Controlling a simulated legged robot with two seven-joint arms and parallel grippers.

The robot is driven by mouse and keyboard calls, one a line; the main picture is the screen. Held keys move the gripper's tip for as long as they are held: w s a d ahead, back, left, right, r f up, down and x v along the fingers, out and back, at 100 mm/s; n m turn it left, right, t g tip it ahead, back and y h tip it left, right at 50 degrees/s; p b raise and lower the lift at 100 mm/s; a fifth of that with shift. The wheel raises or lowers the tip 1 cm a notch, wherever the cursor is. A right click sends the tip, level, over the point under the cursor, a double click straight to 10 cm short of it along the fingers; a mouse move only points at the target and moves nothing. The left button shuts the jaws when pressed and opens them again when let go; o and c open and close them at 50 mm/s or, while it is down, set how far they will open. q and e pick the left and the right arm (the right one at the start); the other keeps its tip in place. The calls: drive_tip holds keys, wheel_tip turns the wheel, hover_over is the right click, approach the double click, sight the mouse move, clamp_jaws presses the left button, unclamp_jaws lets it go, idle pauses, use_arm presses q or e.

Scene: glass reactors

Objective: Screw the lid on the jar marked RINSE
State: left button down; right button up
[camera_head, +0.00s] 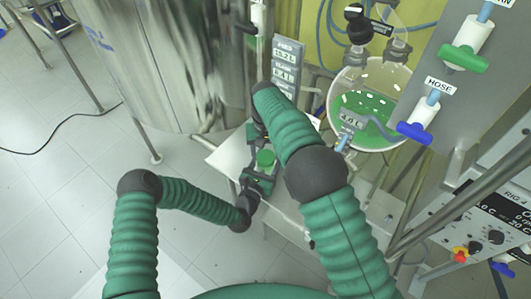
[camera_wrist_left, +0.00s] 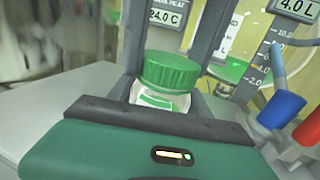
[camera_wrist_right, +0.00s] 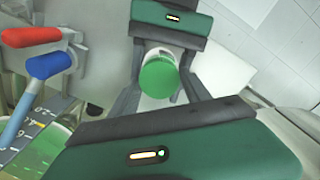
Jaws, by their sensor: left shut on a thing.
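A small clear jar (camera_wrist_left: 160,99) with a white-and-green label stands upright; the label's wording is not readable. A green ribbed lid (camera_wrist_left: 171,70) sits on its mouth. The lid also shows in the head view (camera_head: 265,159) and from above in the right wrist view (camera_wrist_right: 159,77). My left gripper (camera_head: 258,180) is shut on the jar, with a finger on either side of it. My right gripper (camera_wrist_right: 162,88) comes from the opposite side. Its fingers stand apart on both sides of the lid, with visible gaps. How far the lid is threaded cannot be seen.
The jar is over a small white bench (camera_head: 228,158). A large steel vessel (camera_head: 160,60) stands behind at left. A round glass vessel with green liquid (camera_head: 365,108) is at right, near the valve panel with green and blue handles (camera_head: 415,133). Display plates (camera_head: 287,65) stand behind the jar.

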drive_tip(key=o, duration=0.4)
wheel_tip(320, 180, up, 12)
drive_tip(key=shift+a+f, duration=0.1)
idle(0.3)
use_arm(q)
drive_tip(key=shift+c, duration=1.9)
unclamp_jaws()
drive_tip(key=b+v, duration=0.1)
drive_tip(key=v, duration=1.5)
drive_tip(key=shift+s+a, duration=0.2)
drive_tip(key=shift+s, duration=0.15)
use_arm(e)
drive_tip(key=shift+f, duration=0.7)
use_arm(q)
drive_tip(key=shift+f, duration=0.1)
